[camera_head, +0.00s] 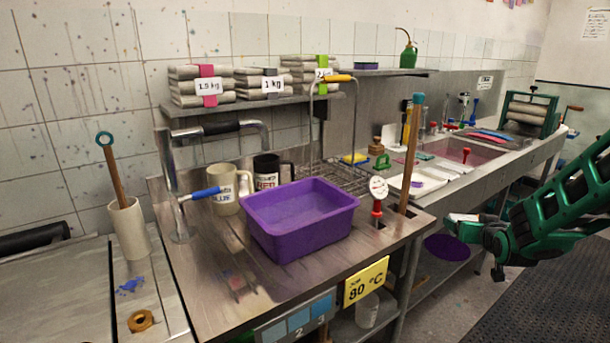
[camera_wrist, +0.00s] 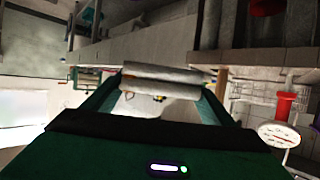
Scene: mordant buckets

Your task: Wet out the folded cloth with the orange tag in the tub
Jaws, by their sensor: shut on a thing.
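A purple tub (camera_head: 268,236) with purple liquid in it stands on the steel bench. My gripper (camera_head: 470,224) is to the right of the tub, off the bench's right end and over the floor. It is shut on a grey folded cloth (camera_head: 461,217), of which only a pale edge shows in the head view. In the wrist view the cloth (camera_wrist: 165,72) lies across my gripper (camera_wrist: 161,85) as grey folded layers. On the shelf lie cloth stacks with pink (camera_head: 207,86), dark (camera_head: 272,84) and lime bands.
A white dial on a red stem (camera_head: 378,190) and a tall wooden stick (camera_head: 411,155) stand at the tub's right. Two mugs (camera_head: 225,190) stand behind it. A tap with a blue handle (camera_head: 205,193) is at its left. A yellow 80 °C sign (camera_head: 366,281) hangs in front.

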